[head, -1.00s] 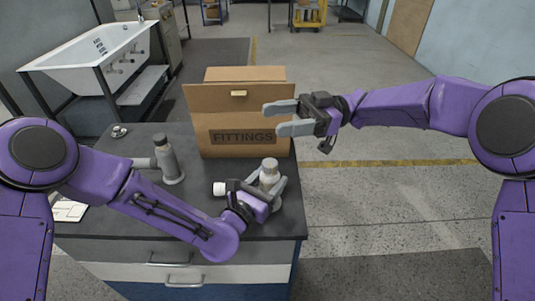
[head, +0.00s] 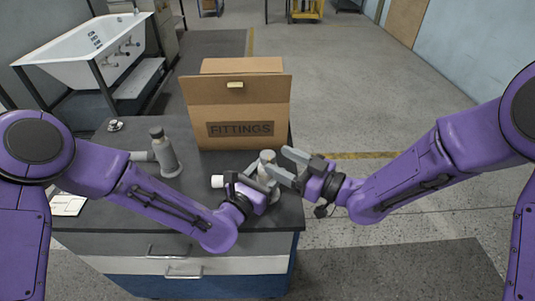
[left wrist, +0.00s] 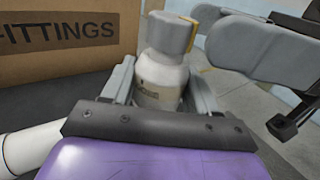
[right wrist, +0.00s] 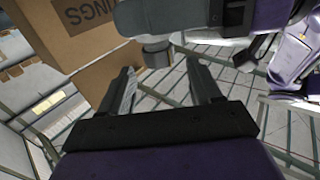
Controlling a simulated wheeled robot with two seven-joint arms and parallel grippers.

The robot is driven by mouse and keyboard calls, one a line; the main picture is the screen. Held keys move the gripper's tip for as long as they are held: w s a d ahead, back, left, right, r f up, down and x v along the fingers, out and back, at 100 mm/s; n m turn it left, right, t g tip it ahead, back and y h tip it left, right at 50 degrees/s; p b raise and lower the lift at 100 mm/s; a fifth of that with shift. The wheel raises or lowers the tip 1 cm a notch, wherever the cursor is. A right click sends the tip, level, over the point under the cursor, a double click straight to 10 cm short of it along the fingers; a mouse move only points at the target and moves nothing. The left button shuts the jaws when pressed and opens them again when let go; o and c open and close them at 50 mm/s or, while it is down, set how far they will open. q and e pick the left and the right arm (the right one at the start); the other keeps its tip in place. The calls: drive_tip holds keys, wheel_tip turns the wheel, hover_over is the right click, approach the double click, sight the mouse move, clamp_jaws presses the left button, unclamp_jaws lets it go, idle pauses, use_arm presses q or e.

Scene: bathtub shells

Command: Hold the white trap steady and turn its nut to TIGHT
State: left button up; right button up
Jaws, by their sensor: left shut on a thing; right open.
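The white trap (head: 265,170) stands upright on the dark bench top near its right end. Its grey nut (left wrist: 169,34) is on top, with a yellow mark beside it in the left wrist view. A white pipe end (head: 218,181) shows to the left of the trap. My left gripper (left wrist: 160,88) is shut around the trap's body, below the nut. My right gripper (head: 277,161) is open at the trap's upper right, its fingers pointing toward the nut. In the right wrist view the nut (right wrist: 157,54) shows just beyond the gap between the open fingers; contact cannot be told.
A cardboard FITTINGS box (head: 235,110) stands close behind the trap. A grey fitting with a dark top (head: 163,155) stands to the left. A small metal part (head: 115,125) and a white card (head: 67,205) lie farther left. A bathtub (head: 90,50) stands beyond the bench.

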sight(267, 154)
drive_tip(key=x, duration=0.4)
drive_tip(key=shift+w+a, duration=0.2)
drive_tip(key=shift+a, duration=0.1)
drive_tip(key=c, duration=0.9)
drive_tip(key=shift+c, duration=0.2)
drive_tip(key=shift+g, duration=0.3)
drive_tip(key=n+g+y, duration=0.2)
drive_tip(key=n+g, duration=0.1)
drive_tip(key=shift+r+g, duration=0.1)
drive_tip(key=shift+g, duration=0.2)
drive_tip(key=n+g+y, duration=0.1)
drive_tip(key=n+g, duration=0.2)
drive_tip(key=g, duration=0.2)
drive_tip(key=shift+n+g, duration=0.4)
drive_tip(key=n+g, duration=0.2)
drive_tip(key=g, duration=0.2)
drive_tip(key=n+g+h, duration=0.1)
drive_tip(key=n+g, duration=0.2)
drive_tip(key=g, duration=0.1)
drive_tip(key=shift+n, duration=0.3)
drive_tip(key=shift+g+h, duration=0.3)
drive_tip(key=shift+g, duration=0.1)
